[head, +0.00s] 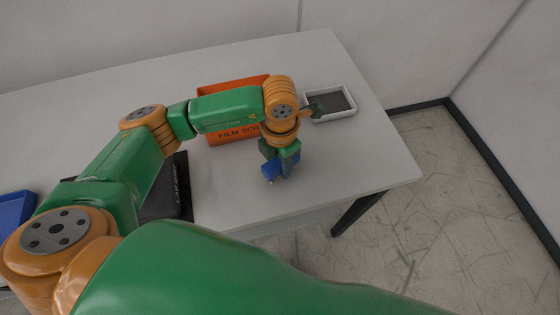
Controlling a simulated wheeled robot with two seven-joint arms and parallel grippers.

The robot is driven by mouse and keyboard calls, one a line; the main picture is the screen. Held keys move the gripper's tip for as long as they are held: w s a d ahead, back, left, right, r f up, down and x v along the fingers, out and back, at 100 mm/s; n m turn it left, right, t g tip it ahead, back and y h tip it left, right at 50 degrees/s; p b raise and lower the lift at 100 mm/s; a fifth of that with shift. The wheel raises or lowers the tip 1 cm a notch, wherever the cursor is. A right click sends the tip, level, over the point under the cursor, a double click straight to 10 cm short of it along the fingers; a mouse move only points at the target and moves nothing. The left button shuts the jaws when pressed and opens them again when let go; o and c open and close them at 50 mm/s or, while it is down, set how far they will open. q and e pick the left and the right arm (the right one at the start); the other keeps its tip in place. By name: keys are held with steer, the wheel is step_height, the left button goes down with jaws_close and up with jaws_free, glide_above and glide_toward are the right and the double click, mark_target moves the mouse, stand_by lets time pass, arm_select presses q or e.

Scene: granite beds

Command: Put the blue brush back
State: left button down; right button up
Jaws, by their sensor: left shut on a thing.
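My left gripper (281,168) points down over the front right part of the table. It is shut on the blue brush (270,171), whose blue part shows at the fingertips. The rest of the brush is hidden by the fingers. I cannot tell whether its lower end touches the table. My right gripper is out of view.
An orange bin (229,137) lettered "FILM SCR..." stands behind my left arm, partly hidden. A white-rimmed tray (350,93) with a dark inside lies at the back right of the table (365,160). A black object (184,190) and a blue tray (14,207) are at left.

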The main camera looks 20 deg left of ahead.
mark_target(280, 161)
arm_select(q)
steer(key=shift+d+f, duration=0.1)
steer(key=shift+f, duration=0.6)
steer(key=shift+f, duration=0.15)
steer(key=shift+c, duration=2.2)
jaws_free()
steer(key=shift+r, duration=0.3)
step_height(280, 161, up, 12)
steer(key=shift+f+b, duration=0.1)
steer(key=shift+b, duration=0.6)
